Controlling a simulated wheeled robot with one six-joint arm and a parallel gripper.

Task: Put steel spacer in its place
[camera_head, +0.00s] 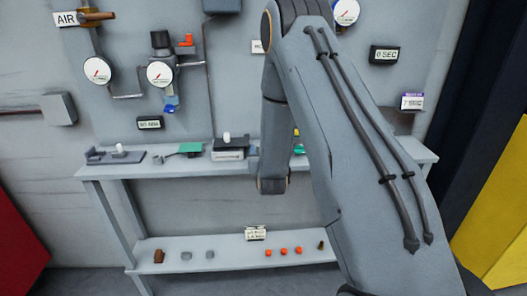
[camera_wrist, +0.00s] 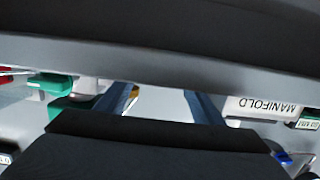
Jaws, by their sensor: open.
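I cannot say for sure which part is the steel spacer. Two small grey pieces, one left (camera_head: 187,256) and one right (camera_head: 210,254), lie on the lower shelf (camera_head: 235,263) in the head view and could be steel. My gripper (camera_wrist: 157,93) shows in the wrist view with its two fingers spread and nothing visible between them. It is over the workbench, near the block labelled MANIFOLD (camera_wrist: 265,108). In the head view my arm hides the gripper and part of the upper bench (camera_head: 210,167). The spacer's place cannot be made out.
A brown piece (camera_head: 159,256), several orange pieces (camera_head: 284,251) and a white label card (camera_head: 255,233) are on the lower shelf. A green-topped part (camera_head: 190,148) and a dark plate (camera_head: 115,156) stand on the upper bench. Gauges (camera_head: 160,74) and pipes are on the wall.

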